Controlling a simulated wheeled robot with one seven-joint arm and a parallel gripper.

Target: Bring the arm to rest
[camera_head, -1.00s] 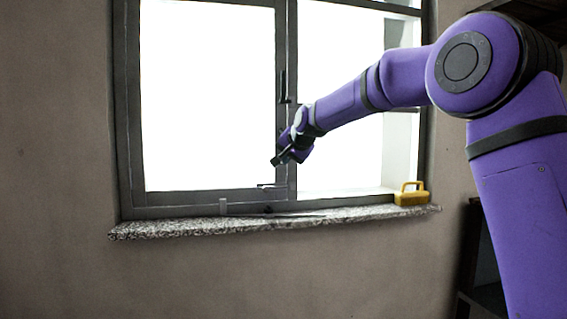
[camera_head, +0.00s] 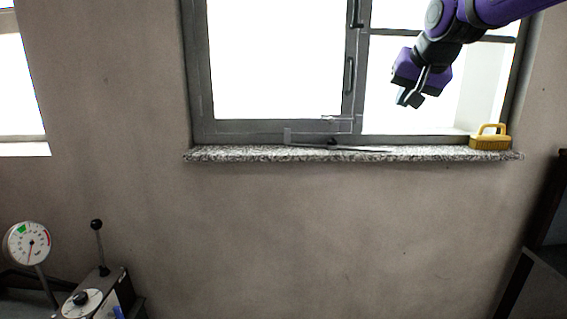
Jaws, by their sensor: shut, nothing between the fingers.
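My gripper (camera_head: 409,98) hangs at the end of my purple arm in the upper right of the head view. It points down and slightly left, in front of the bright window. Its dark fingers are together with nothing between them. It is above the level of the window sill and appears apart from everything around it. The upper part of my arm runs out of the top right of the picture. No cloth shows in this view.
A granite sill (camera_head: 230,154) runs under the grey-framed window (camera_head: 200,70). A yellow brush-like object (camera_head: 490,138) with a handle stands at its right end. A round dial gauge (camera_head: 27,244) and a lever box (camera_head: 100,290) are at lower left. The wall (camera_head: 300,240) below the sill is bare.

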